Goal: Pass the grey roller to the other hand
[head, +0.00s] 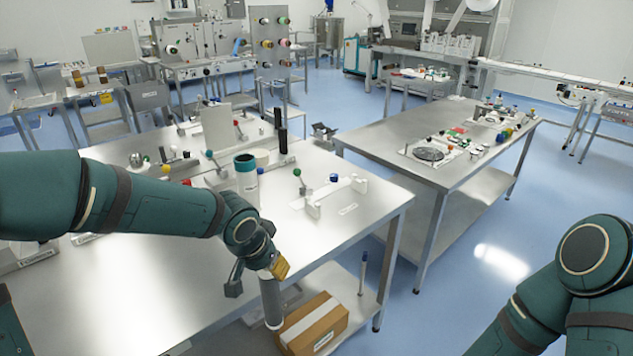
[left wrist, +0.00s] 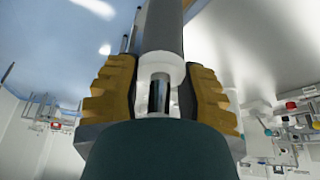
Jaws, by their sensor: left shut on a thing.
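The grey roller (head: 270,299) hangs almost upright below my left gripper (head: 276,270) in the head view. It is in the air in front of the near table's front edge, and its lower end overlaps the cardboard box in the picture. In the left wrist view the roller (left wrist: 163,28) runs up and away between the yellow-and-black fingers of my left gripper (left wrist: 160,82), which are shut on it. A pale end and a dark shaft show at its near end. My right arm shows at the lower right of the head view; its gripper is out of view.
The near steel table (head: 340,228) holds a dark green-and-white cylinder (head: 246,178), black posts (head: 282,138) and a small white stand (head: 330,195). A cardboard box (head: 314,326) sits on its lower shelf. A second table (head: 400,135) stands right, with clear floor between it and my right arm.

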